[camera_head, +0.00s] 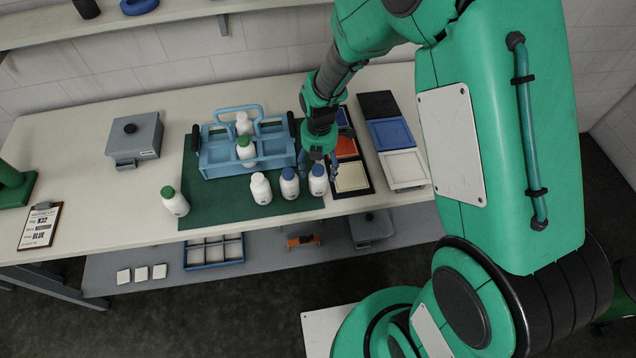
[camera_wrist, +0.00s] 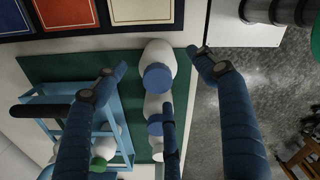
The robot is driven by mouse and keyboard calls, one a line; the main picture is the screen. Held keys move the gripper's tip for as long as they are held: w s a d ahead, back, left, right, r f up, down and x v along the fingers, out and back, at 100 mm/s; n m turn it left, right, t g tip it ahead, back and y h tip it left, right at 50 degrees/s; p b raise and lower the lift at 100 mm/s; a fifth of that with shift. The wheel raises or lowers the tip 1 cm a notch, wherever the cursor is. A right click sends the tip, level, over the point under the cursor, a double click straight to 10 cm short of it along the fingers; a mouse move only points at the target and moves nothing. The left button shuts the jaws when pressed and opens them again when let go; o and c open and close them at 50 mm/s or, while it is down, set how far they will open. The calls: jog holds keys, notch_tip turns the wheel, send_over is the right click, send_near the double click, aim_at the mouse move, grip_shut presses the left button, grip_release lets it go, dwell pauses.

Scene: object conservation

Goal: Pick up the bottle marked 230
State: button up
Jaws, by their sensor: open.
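Three white bottles stand in a row at the front of the green mat: one with a white cap (camera_head: 261,189), one with a blue cap (camera_head: 289,184), and a blue-capped one at the right end (camera_head: 318,181). A green-capped bottle (camera_head: 175,202) stands at the mat's left front corner. The labels are too small to read, so I cannot tell which is marked 230. My gripper (camera_head: 319,160) is open above the right-end bottle. In the wrist view, that bottle (camera_wrist: 158,75) shows between the spread fingers; another blue cap (camera_wrist: 155,124) lies beyond, partly hidden by a finger.
A blue carrier (camera_head: 222,165) on the mat holds a white-capped and a green-capped bottle, close left of my gripper. Coloured trays (camera_head: 390,134) lie to the right. A grey box (camera_head: 135,140) and a clipboard (camera_head: 40,226) are at left. The table's front edge is near the bottles.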

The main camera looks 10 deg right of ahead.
jog(key=shift+w+a+f, duration=0.15)
jog(key=shift+f, duration=2.3)
grip_shut()
jog(key=shift+r, duration=0.15)
jog(key=shift+r, duration=0.95)
jog(key=shift+s+r, duration=0.4)
jog(key=shift+r, duration=0.35)
jog(key=s+d+r, duration=0.1)
jog(key=s+d, duration=0.1)
jog(key=s, duration=1.3)
jog(key=shift+d+r, duration=0.2)
jog(key=shift+d, duration=0.15)
